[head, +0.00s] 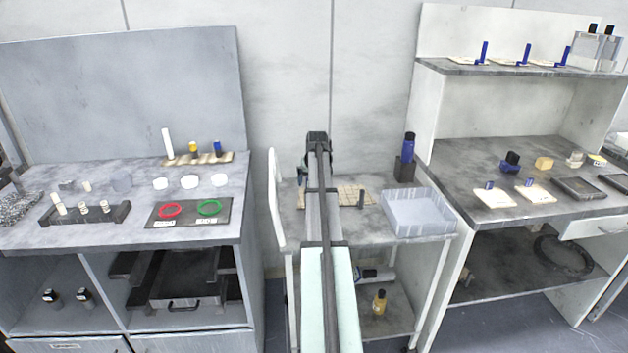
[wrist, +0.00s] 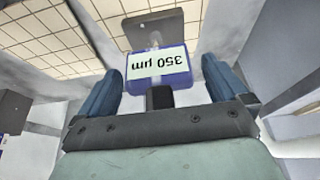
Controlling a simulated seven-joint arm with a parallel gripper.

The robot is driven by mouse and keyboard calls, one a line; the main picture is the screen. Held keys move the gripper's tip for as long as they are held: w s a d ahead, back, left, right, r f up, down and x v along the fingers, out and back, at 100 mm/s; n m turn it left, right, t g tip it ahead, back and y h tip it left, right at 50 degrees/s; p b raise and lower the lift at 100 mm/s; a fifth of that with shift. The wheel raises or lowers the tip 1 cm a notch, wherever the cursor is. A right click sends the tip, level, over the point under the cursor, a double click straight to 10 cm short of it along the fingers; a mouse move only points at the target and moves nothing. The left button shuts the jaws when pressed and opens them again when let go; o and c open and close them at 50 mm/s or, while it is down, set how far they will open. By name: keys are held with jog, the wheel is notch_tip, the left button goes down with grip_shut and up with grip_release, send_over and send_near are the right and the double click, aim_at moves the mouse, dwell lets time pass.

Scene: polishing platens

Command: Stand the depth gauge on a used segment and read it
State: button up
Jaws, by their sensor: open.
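The depth gauge (wrist: 184,80) is a small blue body with a pale display, seen close up in the wrist view. The display (wrist: 157,63) reads "350 µm", upside down in the picture. My gripper (wrist: 161,70) is open, with one blue finger on each side of the gauge and gaps between. A tan tiled surface with a dark grid (wrist: 62,35) lies beyond the gauge. What the gauge's foot rests on is hidden. In the head view my arm covers the gauge; a tan gridded plate (head: 348,190) shows beside it on the middle bench.
A pale tray (head: 416,214) and a dark holder with a blue bottle (head: 409,146) stand right of the plate. A small dark post (head: 361,198) stands by the plate. The left bench has a mat with red (head: 170,210) and green rings (head: 209,208). Shelves stand at right.

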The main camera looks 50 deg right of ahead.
jog(key=v, duration=1.4)
jog(key=shift+w, duration=0.1)
